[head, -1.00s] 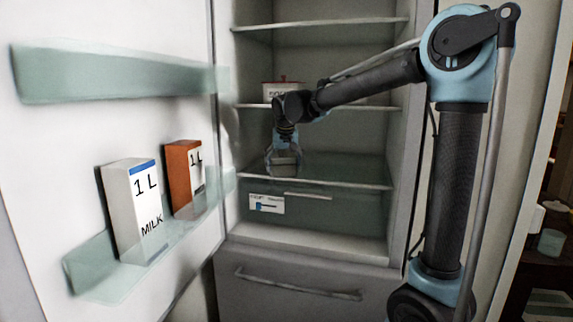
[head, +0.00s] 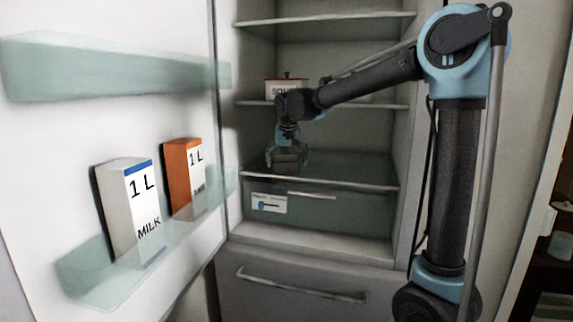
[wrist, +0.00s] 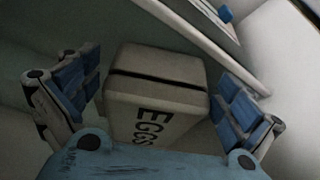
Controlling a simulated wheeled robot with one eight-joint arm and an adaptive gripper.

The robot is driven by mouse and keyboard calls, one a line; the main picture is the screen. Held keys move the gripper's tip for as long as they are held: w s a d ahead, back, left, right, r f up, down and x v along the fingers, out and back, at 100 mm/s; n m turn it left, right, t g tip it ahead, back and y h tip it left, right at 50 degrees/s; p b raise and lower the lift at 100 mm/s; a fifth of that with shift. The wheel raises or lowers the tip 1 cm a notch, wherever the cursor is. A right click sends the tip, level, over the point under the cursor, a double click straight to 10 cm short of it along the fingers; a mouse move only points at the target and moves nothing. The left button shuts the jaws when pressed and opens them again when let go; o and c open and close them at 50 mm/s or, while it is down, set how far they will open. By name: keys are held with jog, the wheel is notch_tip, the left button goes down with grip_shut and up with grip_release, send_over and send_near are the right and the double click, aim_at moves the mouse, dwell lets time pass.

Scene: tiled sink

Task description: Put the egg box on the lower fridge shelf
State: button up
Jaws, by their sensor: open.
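The egg box (wrist: 155,97) is a grey-beige box lettered "EGGS", with a dark line across its top. In the head view the egg box (head: 286,160) stands on the lower glass fridge shelf (head: 350,178), near its front left. My gripper (head: 287,157) points down over the box. In the wrist view my gripper (wrist: 160,95) is open, with blue finger pads on both sides of the box and gaps showing between pads and box. The lower part of the box is hidden.
The open fridge door at left holds a milk carton (head: 132,212) and an orange carton (head: 184,178). A drawer (head: 325,208) lies under the lower shelf. The shelf's right side is clear.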

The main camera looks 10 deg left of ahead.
jog(key=v, duration=0.5)
jog(key=shift+s+d+r, duration=0.1)
jog(key=shift+s+r, duration=0.05)
jog(key=shift+s, duration=0.25)
jog(key=s+d, duration=0.3)
jog(key=s, duration=0.7)
jog(key=shift+s+d, duration=0.25)
jog(key=shift+s, duration=0.1)
